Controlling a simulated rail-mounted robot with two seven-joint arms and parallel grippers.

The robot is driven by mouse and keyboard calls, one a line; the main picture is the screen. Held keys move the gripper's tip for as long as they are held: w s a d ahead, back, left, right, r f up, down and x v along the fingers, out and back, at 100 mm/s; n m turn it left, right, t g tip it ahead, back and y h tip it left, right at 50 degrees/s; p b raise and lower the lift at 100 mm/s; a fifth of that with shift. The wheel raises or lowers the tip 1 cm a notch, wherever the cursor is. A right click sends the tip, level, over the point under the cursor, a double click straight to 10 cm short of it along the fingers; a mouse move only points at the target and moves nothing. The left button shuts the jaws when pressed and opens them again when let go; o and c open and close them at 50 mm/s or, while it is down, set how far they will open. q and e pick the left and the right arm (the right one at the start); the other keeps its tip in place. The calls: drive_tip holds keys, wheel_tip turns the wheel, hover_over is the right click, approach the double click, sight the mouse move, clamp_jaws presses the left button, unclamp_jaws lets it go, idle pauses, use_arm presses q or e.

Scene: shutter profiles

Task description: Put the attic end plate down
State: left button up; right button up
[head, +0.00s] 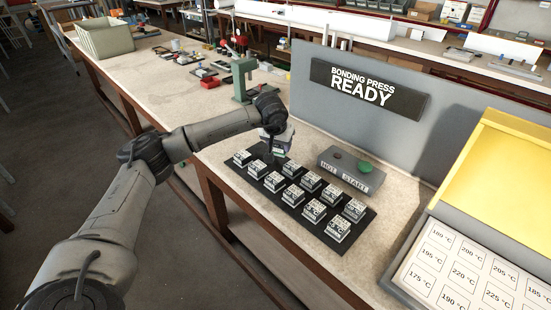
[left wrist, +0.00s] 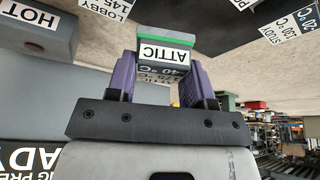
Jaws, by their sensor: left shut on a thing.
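My left gripper (head: 274,146) hangs over the far end of the black mat (head: 318,241) that carries the labelled end plates. In the left wrist view, its purple fingers (left wrist: 160,78) are shut on the attic end plate (left wrist: 165,52), a block with a white ATTIC label and a green strip along one edge. The fingers sit on either side of it. In the head view the held plate is small and partly hidden by the gripper. Whether it touches the mat cannot be told. My right gripper is in neither view.
Several labelled plates stand in two rows on the mat, one of them nearest the front (head: 338,229). Behind is a grey box (head: 350,172) marked HOT and START with a green button. A READY sign (head: 368,90) is on the grey panel. A temperature board (head: 480,265) stands right.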

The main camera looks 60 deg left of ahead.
sight(275, 162)
use_arm(q)
drive_tip(key=shift+s+a+f, duration=0.15)
drive_tip(key=shift+a+f, duration=0.2)
drive_tip(key=shift+a, duration=0.15)
drive_tip(key=shift+s+a+f, duration=0.1)
drive_tip(key=shift+a+f, duration=0.2)
drive_tip(key=shift+a, duration=0.2)
wheel_tip(275, 162, down, 4)
drive_tip(key=shift+r+b, duration=0.15)
drive_tip(key=shift+b, duration=0.9)
drive_tip(key=shift+f, duration=0.2)
drive_tip(key=o, duration=1)
drive_tip(key=shift+p+v, duration=2)
drive_tip(key=shift+v, duration=4.1)
